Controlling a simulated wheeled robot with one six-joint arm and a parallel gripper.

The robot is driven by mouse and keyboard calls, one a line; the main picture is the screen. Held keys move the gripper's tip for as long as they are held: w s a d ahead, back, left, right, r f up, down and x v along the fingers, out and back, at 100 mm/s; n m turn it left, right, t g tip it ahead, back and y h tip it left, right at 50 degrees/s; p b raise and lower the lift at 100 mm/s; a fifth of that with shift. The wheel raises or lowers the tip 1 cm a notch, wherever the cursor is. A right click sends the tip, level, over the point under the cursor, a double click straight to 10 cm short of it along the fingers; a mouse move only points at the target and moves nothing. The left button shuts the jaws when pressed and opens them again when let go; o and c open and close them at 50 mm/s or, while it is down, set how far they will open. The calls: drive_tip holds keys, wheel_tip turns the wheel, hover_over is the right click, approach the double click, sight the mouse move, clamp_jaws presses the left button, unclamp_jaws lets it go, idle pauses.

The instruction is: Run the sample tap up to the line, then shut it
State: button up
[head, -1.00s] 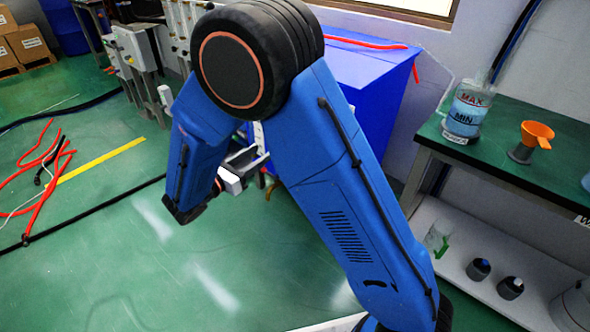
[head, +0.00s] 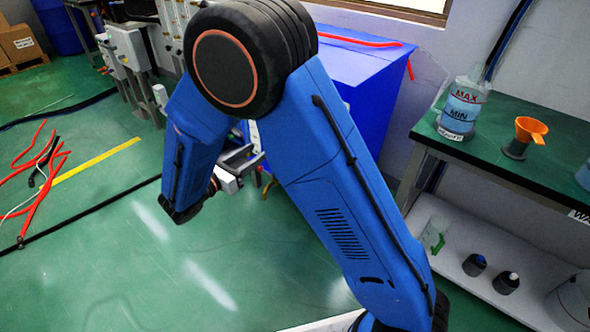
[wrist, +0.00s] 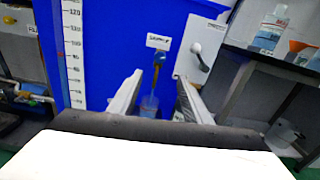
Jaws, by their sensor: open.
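In the wrist view, a tap (wrist: 158,60) with a dark blue handle or body is on the blue tank (wrist: 112,30), under a white label reading something like "SAMPLE" (wrist: 158,42). A small clear vessel (wrist: 149,105) is below the tap; its line and level are too small to read. My gripper (wrist: 160,77) is open and empty, its two pale fingers pointing at the tank on either side of the tap, apart from it. In the head view, my gripper (head: 240,167) is partly hidden behind my arm, near the blue tank (head: 350,85).
A white panel with a dark lever (wrist: 198,57) is right of the tap. A tall scale (wrist: 73,55) is on the left. A green bench (head: 540,150) at right holds a bottle marked MAX and MIN (head: 463,108) and an orange funnel (head: 530,128). Red hoses (head: 40,170) lie on the floor left.

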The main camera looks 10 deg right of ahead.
idle(0.3)
drive_tip(key=x, duration=1.7)
drive_tip(key=shift+f, duration=0.25)
drive_tip(key=shift+w+d, duration=0.1)
